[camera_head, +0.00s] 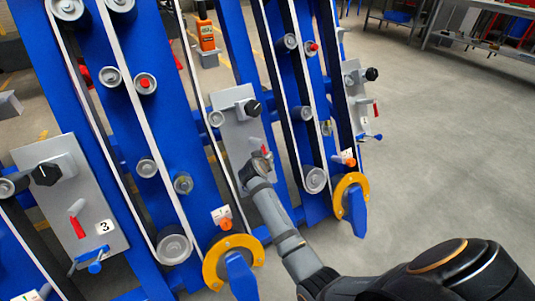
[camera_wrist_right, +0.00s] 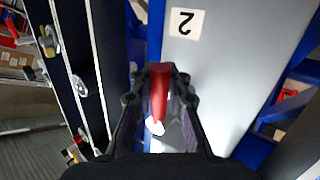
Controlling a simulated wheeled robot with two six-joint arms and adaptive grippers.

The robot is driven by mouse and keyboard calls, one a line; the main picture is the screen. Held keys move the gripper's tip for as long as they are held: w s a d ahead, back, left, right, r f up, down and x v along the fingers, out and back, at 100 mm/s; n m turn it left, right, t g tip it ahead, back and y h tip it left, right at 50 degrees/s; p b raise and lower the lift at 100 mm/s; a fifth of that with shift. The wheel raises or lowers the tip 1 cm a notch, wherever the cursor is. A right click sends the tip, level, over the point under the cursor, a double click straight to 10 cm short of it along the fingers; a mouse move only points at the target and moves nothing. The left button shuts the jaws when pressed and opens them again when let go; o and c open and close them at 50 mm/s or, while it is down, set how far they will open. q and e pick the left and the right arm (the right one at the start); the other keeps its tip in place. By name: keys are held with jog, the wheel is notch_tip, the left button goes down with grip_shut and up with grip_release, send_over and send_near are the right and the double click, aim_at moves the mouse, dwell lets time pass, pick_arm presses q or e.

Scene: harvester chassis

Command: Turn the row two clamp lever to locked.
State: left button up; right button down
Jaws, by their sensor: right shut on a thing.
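The row two clamp lever has a red handle (camera_wrist_right: 159,88); in the head view a bit of its red (camera_head: 264,149) shows beside my gripper. It is mounted on the grey row two plate (camera_head: 232,128), whose label "2" (camera_wrist_right: 184,22) shows in the wrist view. My right gripper (camera_head: 259,160) reaches up to the plate from below. In the wrist view its fingers (camera_wrist_right: 160,100) stand on both sides of the red handle and are shut on it. The lever's base is partly hidden by the fingers. My left gripper is in neither view.
A black knob (camera_head: 253,107) sits on the row two plate above my gripper. The row three plate (camera_head: 60,170), with its own red lever (camera_head: 77,226), is at left. Yellow-rimmed blue parts (camera_head: 236,265) stick out low beside my arm. Open floor (camera_head: 440,130) lies at right.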

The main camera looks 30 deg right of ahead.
jog(key=shift+s+a+f, duration=0.1)
jog(key=shift+s+f, duration=0.05)
jog(key=shift+f, duration=0.05)
dwell(0.4)
jog(key=c, duration=1.3)
grip_release()
jog(key=shift+r, duration=0.2)
jog(key=shift+r, duration=0.1)
notch_tip(320, 180, up, 9)
jog(key=shift+r, duration=0.45)
jog(key=shift+f, duration=0.1)
